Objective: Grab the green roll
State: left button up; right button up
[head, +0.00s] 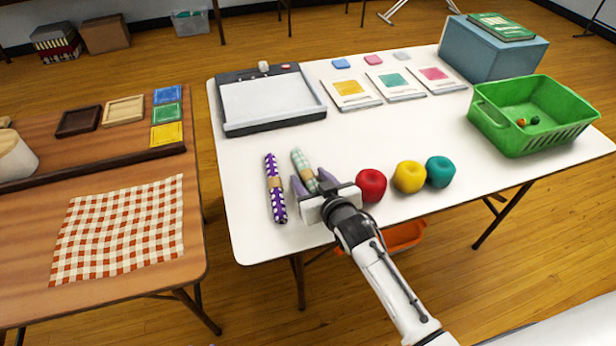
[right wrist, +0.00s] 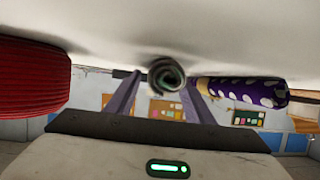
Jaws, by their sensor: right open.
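The green roll (head: 302,163) is pale green with a patterned wrap and lies on the white table, its near end at my right gripper. My right gripper (head: 311,181) is open, with one finger on each side of the roll's near end. In the right wrist view the green roll (right wrist: 166,76) shows end-on as a dark spiral between the two fingers (right wrist: 165,95); I see no finger closed on it. A purple roll with white dots (head: 275,188) lies just left, outside the fingers; it also shows in the right wrist view (right wrist: 243,92). My left gripper is not in view.
Red (head: 371,185), yellow (head: 409,177) and teal (head: 440,171) yarn balls sit right of the gripper. A paper trimmer (head: 268,127) stands behind the rolls. A green basket (head: 513,138) and a blue box (head: 480,60) stand at the right. The table's middle is clear.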

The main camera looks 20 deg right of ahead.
jog(key=c, duration=1.1)
